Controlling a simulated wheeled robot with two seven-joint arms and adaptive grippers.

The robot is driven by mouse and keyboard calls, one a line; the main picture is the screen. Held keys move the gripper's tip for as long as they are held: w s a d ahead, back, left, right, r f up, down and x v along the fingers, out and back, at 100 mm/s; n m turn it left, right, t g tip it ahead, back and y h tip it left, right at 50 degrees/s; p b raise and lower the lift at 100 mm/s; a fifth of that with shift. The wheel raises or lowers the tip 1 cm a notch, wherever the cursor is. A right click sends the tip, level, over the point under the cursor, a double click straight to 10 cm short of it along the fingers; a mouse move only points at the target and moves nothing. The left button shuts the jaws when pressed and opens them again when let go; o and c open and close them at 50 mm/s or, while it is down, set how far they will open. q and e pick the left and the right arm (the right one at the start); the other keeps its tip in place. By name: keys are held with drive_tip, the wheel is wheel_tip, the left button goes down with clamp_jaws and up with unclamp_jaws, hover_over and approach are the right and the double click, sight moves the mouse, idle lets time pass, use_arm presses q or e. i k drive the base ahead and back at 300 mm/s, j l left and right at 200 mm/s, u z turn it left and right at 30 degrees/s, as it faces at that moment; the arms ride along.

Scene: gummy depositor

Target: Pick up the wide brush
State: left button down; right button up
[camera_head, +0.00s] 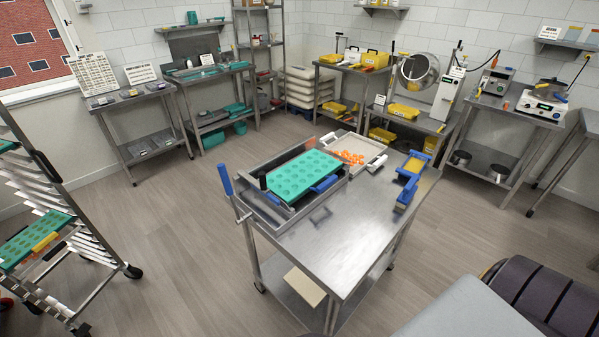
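I cannot pick out the wide brush with certainty. A blue and yellow tool (409,180) lies near the right edge of the steel table (337,232); it is too small to tell whether it is the brush. A teal mould with rows of cavities (303,174) sits tilted in a steel tray (266,207) on the table's left part. Neither of my grippers shows in the view.
A white-handled tray (378,160) with orange pieces lies at the table's back. A rack (62,225) stands left. Side tables with tools line the walls. A grey surface (465,312) and a dark ribbed thing (545,295) fill the lower right. The table's front is clear.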

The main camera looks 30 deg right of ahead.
sight(410, 189)
drive_tip(key=z, duration=1.9)
